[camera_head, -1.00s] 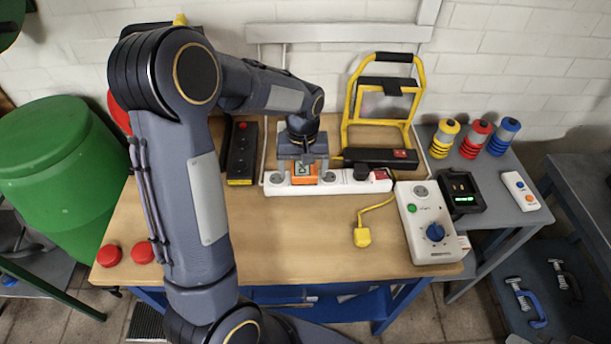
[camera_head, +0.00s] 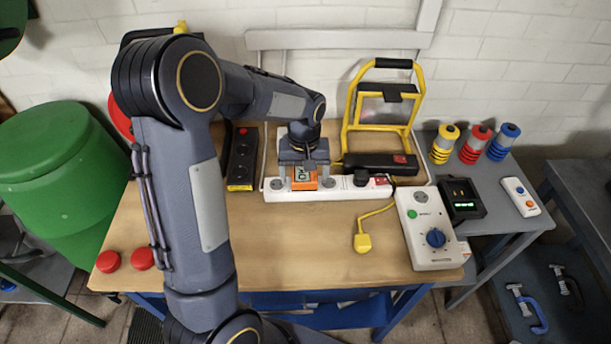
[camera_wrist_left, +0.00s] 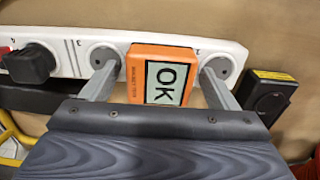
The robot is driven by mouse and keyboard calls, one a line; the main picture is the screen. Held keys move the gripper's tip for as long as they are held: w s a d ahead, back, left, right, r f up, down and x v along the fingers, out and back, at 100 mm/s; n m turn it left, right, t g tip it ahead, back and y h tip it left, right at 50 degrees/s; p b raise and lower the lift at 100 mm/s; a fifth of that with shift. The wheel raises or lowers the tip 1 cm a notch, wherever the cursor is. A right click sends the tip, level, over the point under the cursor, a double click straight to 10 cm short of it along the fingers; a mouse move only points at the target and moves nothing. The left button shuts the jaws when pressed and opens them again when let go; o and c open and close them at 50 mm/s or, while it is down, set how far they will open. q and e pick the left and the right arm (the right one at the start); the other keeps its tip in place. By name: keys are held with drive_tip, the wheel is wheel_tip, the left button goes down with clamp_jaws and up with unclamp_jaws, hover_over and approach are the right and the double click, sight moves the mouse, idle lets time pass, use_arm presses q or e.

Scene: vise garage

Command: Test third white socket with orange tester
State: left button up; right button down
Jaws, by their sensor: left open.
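The orange tester (camera_head: 304,180) stands on the white socket strip (camera_head: 345,188), over its second position from the left in the head view. In the left wrist view the tester (camera_wrist_left: 160,76) shows OK on its screen. My left gripper (camera_wrist_left: 153,88) is open, with one finger on each side of the tester. A free white socket (camera_wrist_left: 103,56) shows on one side of the tester, and another (camera_wrist_left: 218,68) on the other side. A black plug (camera_wrist_left: 33,63) fills the position beyond the socket marked 3. The tester hides the socket under it. My right gripper is out of view.
A black socket strip (camera_head: 242,158) stands left of the gripper. A yellow-framed lamp (camera_head: 385,110) stands behind the white strip. A yellow plug (camera_head: 362,243) lies in front, and a white box with a blue knob (camera_head: 428,238) stands at right. The front middle of the wooden table (camera_head: 270,245) is clear.

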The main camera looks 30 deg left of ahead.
sight(304, 174)
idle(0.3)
use_arm(q)
drive_tip(key=c, duration=1.3)
drive_tip(key=shift+r+p, duration=2.4)
drive_tip(key=shift+r, duration=0.65)
